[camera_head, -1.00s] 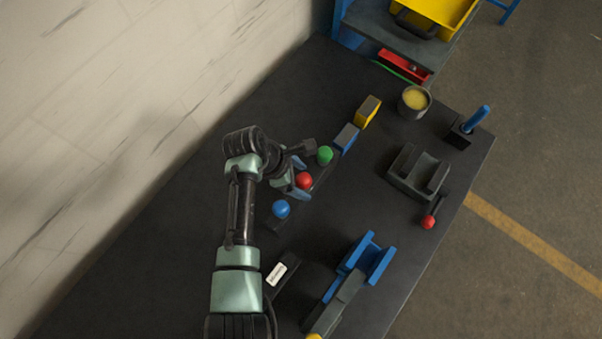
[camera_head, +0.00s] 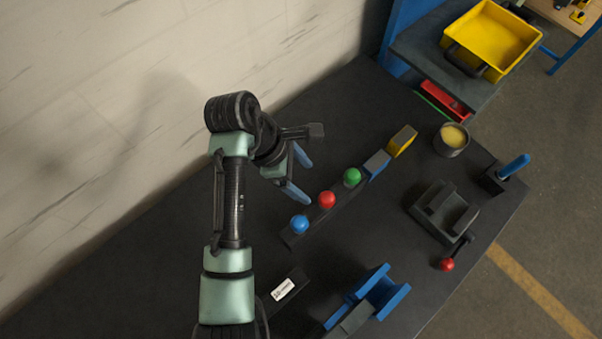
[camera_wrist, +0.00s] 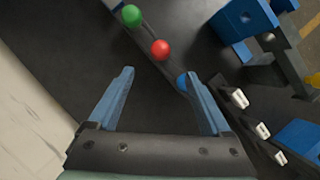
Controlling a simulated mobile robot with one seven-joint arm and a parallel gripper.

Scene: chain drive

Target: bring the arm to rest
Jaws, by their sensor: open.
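My gripper (camera_head: 298,173) is open and empty, with two blue fingers apart. It hangs above the dark table, to the left of the row of balls in the head view. The wrist view shows the open fingers (camera_wrist: 160,95) with only bare table between them. On a dark strip stand a blue ball (camera_head: 299,224), a red ball (camera_head: 326,200) and a green ball (camera_head: 352,177). The wrist view also shows the green ball (camera_wrist: 131,15), the red ball (camera_wrist: 160,49) and part of the blue ball (camera_wrist: 183,82), which one finger partly hides.
Beyond the balls are a blue block (camera_head: 377,163), a yellow block (camera_head: 401,141) and a cup (camera_head: 451,140). A dark cradle (camera_head: 441,211), a red-knobbed lever (camera_head: 447,264) and a blue bracket (camera_head: 378,293) stand to the right. A pale wall (camera_head: 150,90) borders the table's left.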

